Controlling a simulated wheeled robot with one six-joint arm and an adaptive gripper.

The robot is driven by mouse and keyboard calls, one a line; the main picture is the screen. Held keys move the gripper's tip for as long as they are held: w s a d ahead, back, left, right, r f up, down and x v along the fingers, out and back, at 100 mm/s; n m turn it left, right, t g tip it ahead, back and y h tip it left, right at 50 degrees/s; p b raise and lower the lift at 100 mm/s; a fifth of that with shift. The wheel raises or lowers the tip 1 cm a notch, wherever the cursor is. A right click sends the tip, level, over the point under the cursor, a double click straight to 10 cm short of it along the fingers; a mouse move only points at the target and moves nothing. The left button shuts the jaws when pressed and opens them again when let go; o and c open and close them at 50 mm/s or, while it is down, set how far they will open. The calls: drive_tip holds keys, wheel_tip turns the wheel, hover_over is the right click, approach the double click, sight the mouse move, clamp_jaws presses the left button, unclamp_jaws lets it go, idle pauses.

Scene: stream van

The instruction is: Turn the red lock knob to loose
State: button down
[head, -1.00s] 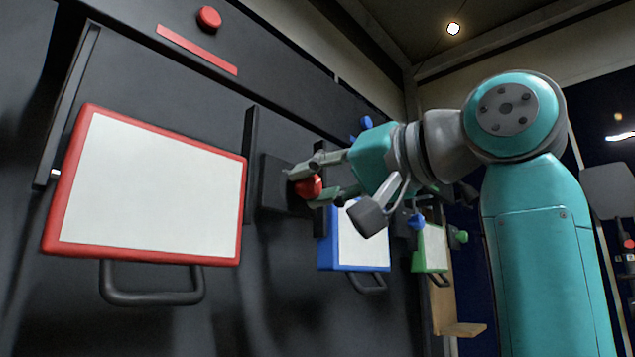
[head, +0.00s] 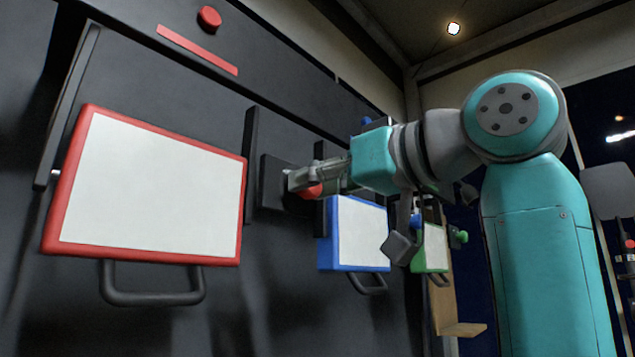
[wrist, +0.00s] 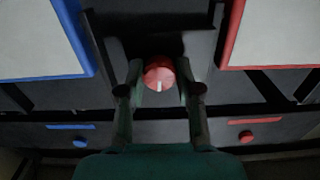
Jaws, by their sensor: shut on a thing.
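The red lock knob (head: 312,190) sits on a dark square plate right of the red-framed panel. In the wrist view the knob (wrist: 159,70) is round, with a white mark pointing down in the picture. My gripper (head: 305,181) is at the plate and shut on the knob. In the wrist view my gripper (wrist: 160,77) has one finger on each side of the knob. In the head view the near finger hides most of the knob.
The red-framed panel (head: 150,190) with a black handle is left of the plate. A blue-framed panel (head: 358,235) and a green-framed one (head: 431,248) stand to the right. A red button (head: 209,19) above a red strip is on the wall higher up.

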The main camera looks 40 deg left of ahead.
drive_tip(key=shift+n, duration=5.1)
drive_tip(key=shift+f, duration=0.1)
drive_tip(key=c, duration=0.8)
unclamp_jaws()
drive_tip(key=shift+o, duration=0.2)
drive_tip(key=s+d, duration=0.1)
drive_tip(key=d, duration=1.1)
